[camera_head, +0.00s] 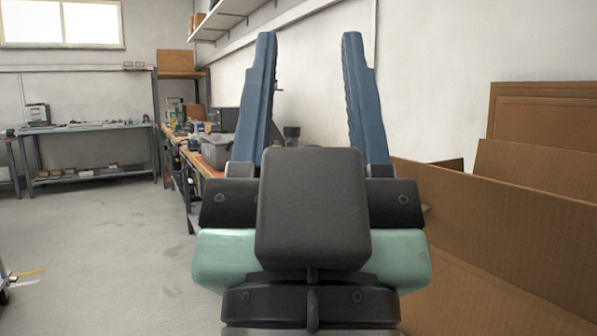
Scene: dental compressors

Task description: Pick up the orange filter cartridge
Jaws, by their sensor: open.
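My gripper (311,100) fills the middle of the head view. Its two blue fingers point up and stand wide apart, with nothing between them. The gripper's dark and green body hides part of the workbench behind it.
A wooden-topped workbench (207,170) with grey bins (216,152) and clutter runs along the wall behind my gripper. Large cardboard sheets (520,215) lean close on the right. A grey metal bench (90,176) stands at the far left.

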